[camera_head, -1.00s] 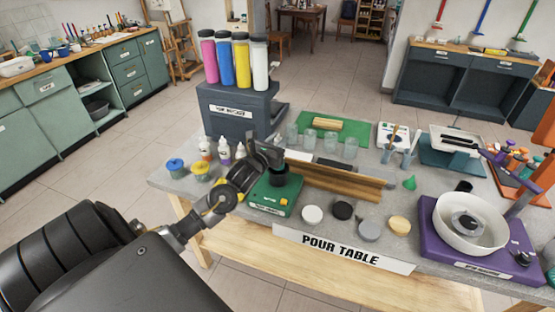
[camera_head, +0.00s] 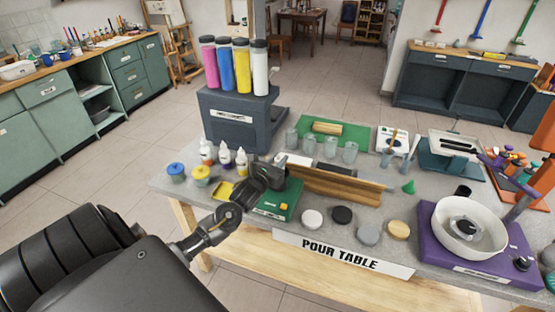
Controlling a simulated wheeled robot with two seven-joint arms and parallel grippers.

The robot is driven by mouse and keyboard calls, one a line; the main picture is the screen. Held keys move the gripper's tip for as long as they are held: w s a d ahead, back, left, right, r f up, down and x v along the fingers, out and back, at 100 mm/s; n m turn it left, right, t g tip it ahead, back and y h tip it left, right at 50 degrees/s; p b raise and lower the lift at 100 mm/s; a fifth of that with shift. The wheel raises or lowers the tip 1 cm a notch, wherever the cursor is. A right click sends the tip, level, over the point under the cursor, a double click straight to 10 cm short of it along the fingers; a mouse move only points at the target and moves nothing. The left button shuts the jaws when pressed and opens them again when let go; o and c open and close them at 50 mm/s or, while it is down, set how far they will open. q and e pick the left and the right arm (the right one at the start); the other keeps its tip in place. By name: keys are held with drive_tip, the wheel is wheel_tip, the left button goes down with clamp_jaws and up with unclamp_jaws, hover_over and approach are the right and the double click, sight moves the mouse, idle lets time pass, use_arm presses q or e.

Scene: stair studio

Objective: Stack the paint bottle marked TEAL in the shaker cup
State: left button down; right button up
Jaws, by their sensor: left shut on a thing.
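My left gripper (camera_head: 272,174) is low over the green shaker base (camera_head: 286,203) on the pour table. It is shut, but what it holds is hidden behind its dark fingers. The black shaker cup on the base can hardly be told apart from the gripper. Three small white bottles with coloured labels (camera_head: 225,155) stand upright to the left of the gripper. Their labels are too small to read, so I cannot tell which bottle is marked TEAL. My right gripper is not in view.
A grey rack with large paint tubes (camera_head: 238,131) stands behind. Clear cups (camera_head: 331,147) and a wooden trough (camera_head: 335,184) lie right of the gripper. Round discs (camera_head: 342,214) line the front edge. A purple station with a white bowl (camera_head: 468,242) fills the right.

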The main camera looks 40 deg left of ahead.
use_arm(q)
drive_tip(key=shift+f, duration=0.2)
drive_tip(key=c, duration=1.2)
unclamp_jaws()
drive_tip(key=shift+r, duration=0.15)
drive_tip(key=shift+r+p, duration=0.3)
drive_tip(key=shift+r, duration=0.05)
drive_tip(key=shift+s+d+f+b, duration=0.1)
drive_tip(key=shift+s+d+b, duration=0.35)
drive_tip(key=shift+s, duration=1.5)
drive_tip(key=shift+s+d+b, duration=0.25)
drive_tip(key=shift+s+b, duration=0.35)
drive_tip(key=shift+s, duration=1.4)
drive_tip(key=shift+s+d+f+b, duration=0.1)
drive_tip(key=shift+s+d+b, duration=0.35)
drive_tip(key=shift+s, duration=1.5)
drive_tip(key=shift+a, duration=0.1)
